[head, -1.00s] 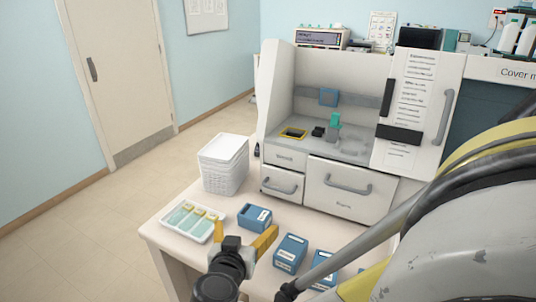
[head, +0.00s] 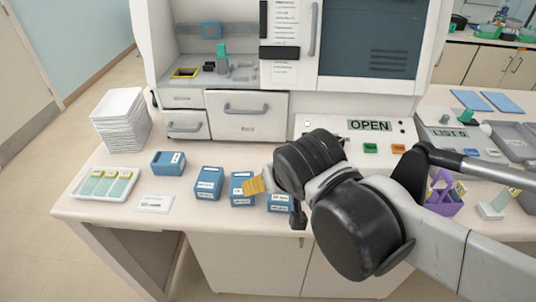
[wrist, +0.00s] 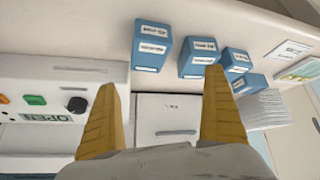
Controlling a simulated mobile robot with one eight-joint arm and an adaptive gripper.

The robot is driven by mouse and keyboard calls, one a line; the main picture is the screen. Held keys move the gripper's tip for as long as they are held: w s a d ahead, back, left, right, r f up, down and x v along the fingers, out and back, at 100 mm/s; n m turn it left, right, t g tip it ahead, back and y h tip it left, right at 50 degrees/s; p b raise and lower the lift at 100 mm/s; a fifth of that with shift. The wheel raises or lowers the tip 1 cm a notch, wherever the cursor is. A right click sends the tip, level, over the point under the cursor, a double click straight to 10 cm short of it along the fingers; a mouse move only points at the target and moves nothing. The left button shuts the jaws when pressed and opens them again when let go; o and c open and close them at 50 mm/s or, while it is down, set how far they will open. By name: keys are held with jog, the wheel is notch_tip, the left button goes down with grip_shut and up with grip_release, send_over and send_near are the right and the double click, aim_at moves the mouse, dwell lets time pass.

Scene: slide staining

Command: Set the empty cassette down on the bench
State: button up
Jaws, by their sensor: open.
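My gripper (head: 257,186) is above the front of the bench (head: 130,187), partly hidden by my wrist in the head view. In the wrist view its yellow fingers (wrist: 162,80) are wide apart with nothing between them. Blue labelled boxes stand on the bench: one at the left (head: 168,163), then others to its right (head: 208,183), (head: 242,188), (head: 279,203). The boxes also show beyond the fingers in the wrist view (wrist: 152,47). A purple rack (head: 443,198) stands at the right, partly behind my arm. I cannot tell which thing is the empty cassette.
A white machine (head: 350,122) with an OPEN display stands behind. The bench's front left strip is clear.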

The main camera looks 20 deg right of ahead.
jog(key=shift+y, duration=0.5)
jog(key=s, duration=0.2)
jog(key=s+d, duration=0.1)
jog(key=s, duration=0.1)
jog(key=shift+s+d+r, duration=0.1)
jog(key=shift+d+r, duration=0.05)
jog(key=shift+d, duration=0.05)
